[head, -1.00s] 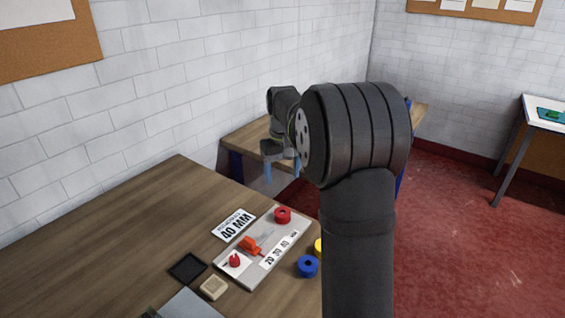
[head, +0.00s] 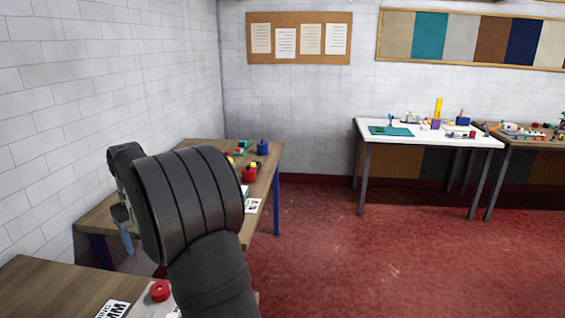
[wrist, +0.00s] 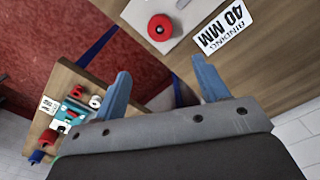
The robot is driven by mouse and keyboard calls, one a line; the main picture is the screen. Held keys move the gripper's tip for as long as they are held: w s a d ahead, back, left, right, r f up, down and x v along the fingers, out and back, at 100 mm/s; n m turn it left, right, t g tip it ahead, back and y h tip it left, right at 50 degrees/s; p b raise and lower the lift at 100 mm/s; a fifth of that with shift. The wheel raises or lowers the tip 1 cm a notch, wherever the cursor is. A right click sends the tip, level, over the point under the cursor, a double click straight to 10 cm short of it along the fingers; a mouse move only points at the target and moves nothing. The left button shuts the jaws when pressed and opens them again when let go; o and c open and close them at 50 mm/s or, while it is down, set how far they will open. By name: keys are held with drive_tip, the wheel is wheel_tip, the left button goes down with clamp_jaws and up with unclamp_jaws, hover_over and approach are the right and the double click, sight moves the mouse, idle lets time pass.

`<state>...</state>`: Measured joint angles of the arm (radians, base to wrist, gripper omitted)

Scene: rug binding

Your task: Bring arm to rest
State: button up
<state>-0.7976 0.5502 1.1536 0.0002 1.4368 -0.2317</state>
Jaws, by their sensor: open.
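My gripper (wrist: 160,75) shows in the wrist view with its two blue fingers spread apart and nothing between them. In the head view my gripper (head: 127,238) hangs at the left, partly hidden behind my dark arm, with a blue finger pointing down. It is in the air beyond the near wooden table (head: 50,292). A red roll (head: 160,291) lies on that table; the red roll also shows in the wrist view (wrist: 160,27) beside a card reading "BINDING 40 MM" (wrist: 226,25).
A second wooden table (head: 262,180) with small coloured items stands behind my arm. A white table (head: 430,136) with several items is farther right, beside a brown table (head: 530,145). The red floor (head: 340,250) between is clear. A white brick wall (head: 90,100) is close on the left.

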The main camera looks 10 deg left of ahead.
wheel_tip(320, 180, down, 17)
drive_tip(key=shift+f, duration=0.1)
idle(0.4)
drive_tip(key=shift+r, duration=0.2)
wheel_tip(320, 180, up, 17)
wheel_tip(320, 180, down, 17)
drive_tip(key=shift+f, duration=0.1)
wheel_tip(320, 180, up, 6)
drive_tip(key=shift+r, duration=0.65)
